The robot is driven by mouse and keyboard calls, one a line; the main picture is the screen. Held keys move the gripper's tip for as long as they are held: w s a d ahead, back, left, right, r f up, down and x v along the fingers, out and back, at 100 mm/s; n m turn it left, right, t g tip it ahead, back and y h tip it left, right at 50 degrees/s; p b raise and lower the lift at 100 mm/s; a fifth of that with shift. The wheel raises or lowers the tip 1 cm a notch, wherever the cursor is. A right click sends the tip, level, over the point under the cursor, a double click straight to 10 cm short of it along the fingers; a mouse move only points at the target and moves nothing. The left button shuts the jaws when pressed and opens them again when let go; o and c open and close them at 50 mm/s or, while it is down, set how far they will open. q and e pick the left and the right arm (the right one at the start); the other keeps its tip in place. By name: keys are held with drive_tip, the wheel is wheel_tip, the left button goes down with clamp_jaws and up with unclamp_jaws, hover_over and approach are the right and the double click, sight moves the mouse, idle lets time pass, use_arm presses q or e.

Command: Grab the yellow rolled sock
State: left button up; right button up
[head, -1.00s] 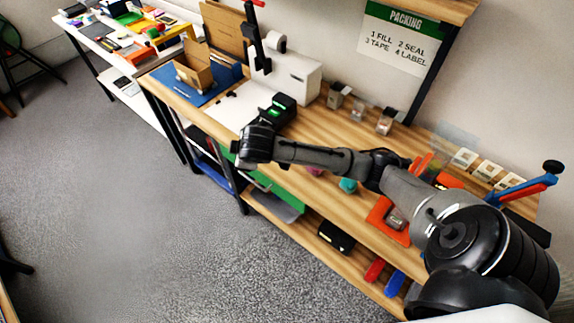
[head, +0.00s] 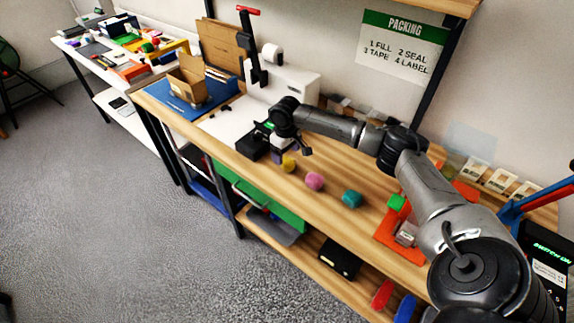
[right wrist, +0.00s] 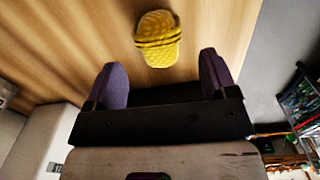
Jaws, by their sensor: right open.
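The yellow rolled sock (head: 289,164) lies on the wooden table near its front edge, just below my right gripper (head: 284,154) in the head view. In the right wrist view the yellow sock (right wrist: 158,38) shows whole on the wood, with dark bands across it. My right gripper (right wrist: 163,76) is open, its two purple fingers apart and empty. The sock lies beyond the fingertips, roughly in line with the gap between them. My left gripper is not in view.
A pink roll (head: 315,181) and a teal roll (head: 352,199) lie to the right along the table. A black box (head: 252,142) stands close on the left. An orange tray (head: 391,247) is farther right. White printer (head: 290,84) stands behind.

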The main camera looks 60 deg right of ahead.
sight(286, 159)
wheel_tip(286, 159, down, 5)
drive_tip(key=shift+r+b, duration=0.1)
drive_tip(key=shift+b, duration=0.45)
drive_tip(key=c, duration=1)
